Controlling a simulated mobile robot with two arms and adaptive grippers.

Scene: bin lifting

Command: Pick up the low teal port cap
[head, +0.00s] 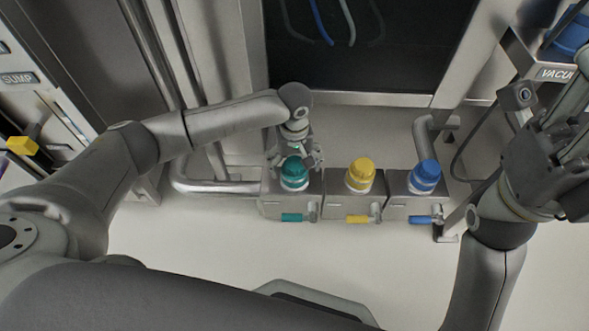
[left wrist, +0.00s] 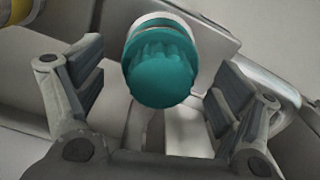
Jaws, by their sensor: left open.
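The low teal port cap (head: 294,170) sits on a white collar on top of the left metal block in the head view. In the left wrist view the teal cap (left wrist: 160,72) is large and near the top middle, in line with the gap between the fingers. My left gripper (head: 297,158) is at the cap, its fingers on either side of it. In the left wrist view my left gripper (left wrist: 156,100) is open, with space between each pad and the cap. My right gripper (head: 575,150) is at the right edge, partly cut off; its fingertips do not show clearly.
A yellow cap (head: 361,171) and a blue cap (head: 426,174) stand on neighbouring blocks to the right. Teal, yellow and blue handles stick out from the block fronts. A metal pipe (head: 205,187) runs to the left of the blocks.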

